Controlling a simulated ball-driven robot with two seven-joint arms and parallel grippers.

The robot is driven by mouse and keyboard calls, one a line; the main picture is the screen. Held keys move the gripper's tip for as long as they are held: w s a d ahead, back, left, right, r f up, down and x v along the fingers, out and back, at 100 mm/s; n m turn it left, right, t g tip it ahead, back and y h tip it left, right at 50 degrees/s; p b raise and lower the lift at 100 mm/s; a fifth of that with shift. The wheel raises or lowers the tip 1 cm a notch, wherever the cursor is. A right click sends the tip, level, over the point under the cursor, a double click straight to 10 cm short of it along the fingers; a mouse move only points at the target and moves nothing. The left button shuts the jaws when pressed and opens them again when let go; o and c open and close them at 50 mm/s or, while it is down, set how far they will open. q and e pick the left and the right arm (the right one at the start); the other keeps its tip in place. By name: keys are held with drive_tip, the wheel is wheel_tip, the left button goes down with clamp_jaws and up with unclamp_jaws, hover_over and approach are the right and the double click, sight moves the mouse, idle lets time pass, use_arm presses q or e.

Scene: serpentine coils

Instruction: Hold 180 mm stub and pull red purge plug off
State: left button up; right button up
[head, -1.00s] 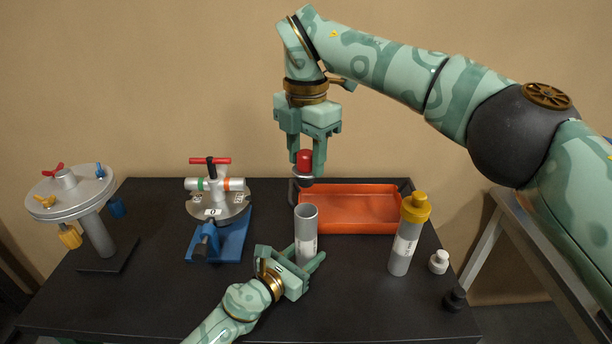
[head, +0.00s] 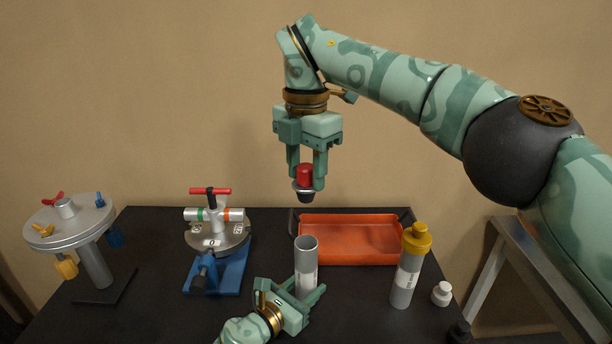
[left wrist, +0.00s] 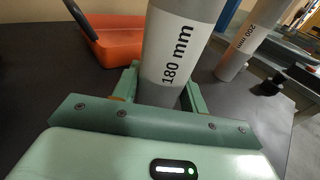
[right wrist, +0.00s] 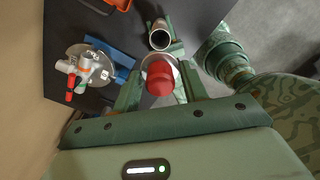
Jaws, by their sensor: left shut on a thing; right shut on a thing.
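The grey stub (head: 306,265) stands upright on the dark table with its open top bare; its "180 mm" label shows in the left wrist view (left wrist: 176,55). My left gripper (head: 312,292) is shut on the stub low down. The red purge plug (head: 304,176), red on top with a grey collar and dark lower end, is held above the stub, clear of it. My right gripper (head: 305,186) is shut on the plug. In the right wrist view the red cap (right wrist: 160,77) sits between the fingers, with the stub's open mouth (right wrist: 160,39) beyond it.
An orange tray (head: 350,256) lies behind the stub. A grey stub with a yellow plug (head: 407,270) stands to the right, near a small white bottle (head: 441,293). A blue-based clamp fixture (head: 230,268) and a round stand (head: 72,222) are on the left.

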sight(306, 166)
use_arm(q)
drive_tip(key=shift+r, duration=0.1)
use_arm(e)
drive_tip(key=shift+r, duration=1.55)
drive_tip(key=shift+f, duration=0.2)
use_arm(q)
drive_tip(key=shift+f+b, duration=0.65)
drive_tip(key=shift+f, duration=0.05)
use_arm(e)
drive_tip(key=shift+w+f, duration=0.1)
drive_tip(key=shift+f, duration=0.55)
use_arm(q)
drive_tip(key=o, duration=1)
drive_tip(key=shift+c, duration=0.2)
drive_tip(key=shift+o, duration=0.3)
drive_tip(key=shift+f, duration=0.1)
